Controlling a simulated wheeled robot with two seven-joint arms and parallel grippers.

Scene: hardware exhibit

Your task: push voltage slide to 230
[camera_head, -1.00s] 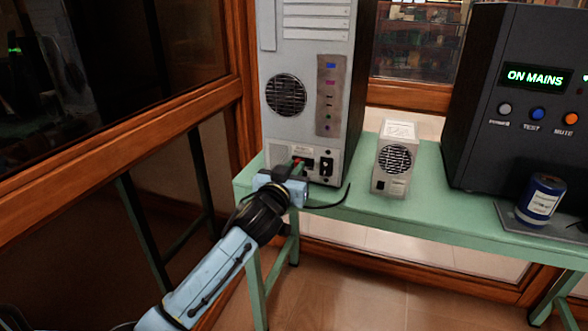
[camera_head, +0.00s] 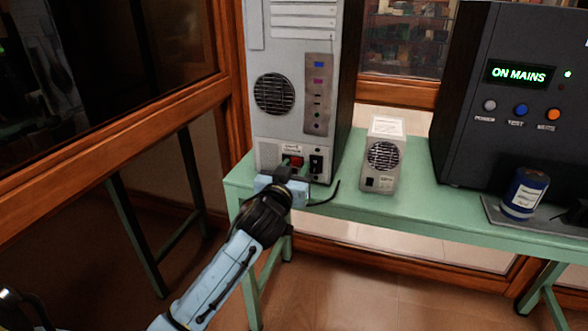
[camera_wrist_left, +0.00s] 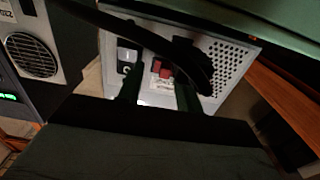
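The pale grey computer tower (camera_head: 262,130) stands at the left end of the green table, its rear panel facing me. The small red voltage slide (camera_head: 296,161) is low on that panel, left of the black power socket area (camera_head: 316,163). My left gripper (camera_head: 287,172) is in front of it, just below the slide in the head view. In the left wrist view, which looks upside down, the red slide (camera_wrist_left: 161,69) lies between the two dark fingers (camera_wrist_left: 158,92), which are apart. I cannot tell whether a finger touches it. The slide's marking is too small to read.
A black cable (camera_wrist_left: 150,40) crosses close to the fingers. A small grey fan unit (camera_head: 383,155) stands right of the tower. A black unit (camera_head: 480,130) reading ON MAINS and a blue can (camera_head: 525,193) are farther right on the green table (camera_head: 420,219).

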